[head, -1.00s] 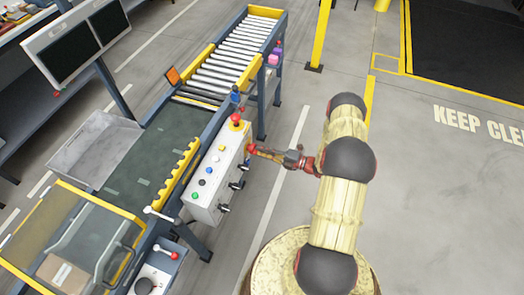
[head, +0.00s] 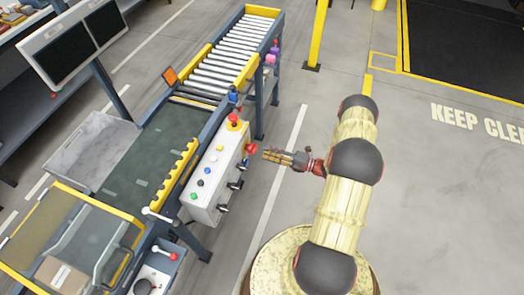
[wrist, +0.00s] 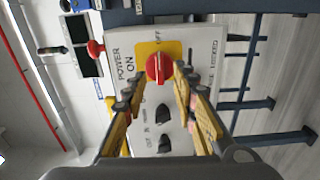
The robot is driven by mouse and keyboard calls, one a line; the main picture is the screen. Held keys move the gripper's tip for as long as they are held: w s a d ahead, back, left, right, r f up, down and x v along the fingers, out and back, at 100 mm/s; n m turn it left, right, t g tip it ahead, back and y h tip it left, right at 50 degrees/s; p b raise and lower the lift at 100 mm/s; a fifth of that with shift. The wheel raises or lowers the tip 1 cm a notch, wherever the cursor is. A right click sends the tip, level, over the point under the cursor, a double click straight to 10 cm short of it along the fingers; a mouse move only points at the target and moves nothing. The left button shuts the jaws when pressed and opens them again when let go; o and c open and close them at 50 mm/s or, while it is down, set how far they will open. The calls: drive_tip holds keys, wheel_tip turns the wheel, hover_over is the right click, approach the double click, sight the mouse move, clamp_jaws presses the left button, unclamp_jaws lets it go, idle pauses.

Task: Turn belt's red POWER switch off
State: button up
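The belt's red POWER switch (wrist: 158,68) is a round knob on a yellow plate, on the side of the white control box (head: 217,172). In the wrist view ON is printed to the plate's left and OFF at its upper right. The switch also shows in the head view (head: 251,149). My gripper (head: 266,155) is open and empty, pointing at the switch with a gap between. In the wrist view its fingers are spread on either side of the knob.
Black knobs (wrist: 164,115) sit beside the switch on the same face. A red mushroom button (head: 233,118) and several coloured buttons are on the box top. The roller conveyor (head: 232,62) stands behind it. Floor right of the box is clear.

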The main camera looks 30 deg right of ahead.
drive_tip(key=v, duration=0.7)
drive_tip(key=shift+s, duration=0.2)
drive_tip(key=shift+d, duration=0.1)
